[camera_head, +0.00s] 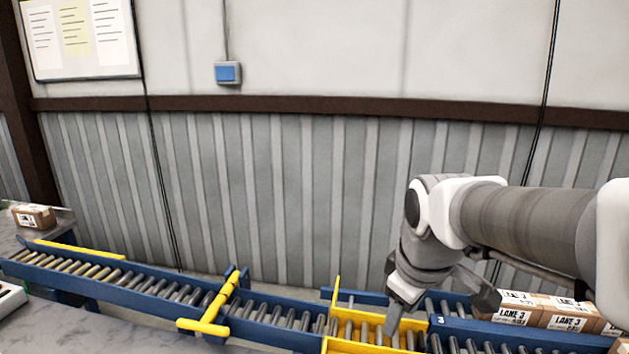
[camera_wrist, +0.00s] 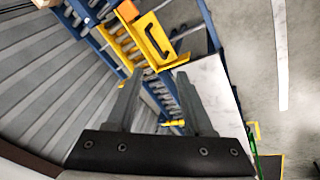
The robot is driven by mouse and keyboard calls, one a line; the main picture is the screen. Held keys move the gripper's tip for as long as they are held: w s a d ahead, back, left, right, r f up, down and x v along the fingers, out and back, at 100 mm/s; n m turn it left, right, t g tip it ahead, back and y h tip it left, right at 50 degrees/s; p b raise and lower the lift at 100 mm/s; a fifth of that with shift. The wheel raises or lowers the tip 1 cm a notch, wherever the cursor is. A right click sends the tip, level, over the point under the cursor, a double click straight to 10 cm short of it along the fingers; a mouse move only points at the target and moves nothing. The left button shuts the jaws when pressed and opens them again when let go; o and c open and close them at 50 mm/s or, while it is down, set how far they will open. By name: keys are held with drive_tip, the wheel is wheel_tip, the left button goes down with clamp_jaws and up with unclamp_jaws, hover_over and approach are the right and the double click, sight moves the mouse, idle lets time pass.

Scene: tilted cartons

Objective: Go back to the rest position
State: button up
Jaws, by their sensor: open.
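My gripper (camera_head: 392,325) points down over the yellow section of the roller conveyor, with my arm reaching in from the right. In the wrist view my gripper (camera_wrist: 157,82) shows two grey fingers spread apart, with nothing between them. The fingertips appear above the conveyor; the exact height cannot be told. Cartons marked LANE 3 (camera_head: 512,316) stand in a row on the right, beside my gripper and apart from it.
The blue-framed roller conveyor (camera_head: 150,292) runs along the front of a corrugated wall (camera_head: 300,200). A yellow bar (camera_head: 210,325) crosses it left of my gripper. A brown carton (camera_head: 33,216) sits at far left. The space above the conveyor's left half is clear.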

drive_tip(key=s+r+m+t+p, duration=0.1)
drive_tip(key=s+r+m+p, duration=0.3)
drive_tip(key=s+m, duration=0.4)
drive_tip(key=s+r, duration=0.1)
drive_tip(key=s, duration=0.2)
drive_tip(key=shift+s+d+r+t, duration=0.2)
drive_tip(key=shift+s+d+t, duration=0.1)
drive_tip(key=shift+t, duration=0.1)
idle(1.2)
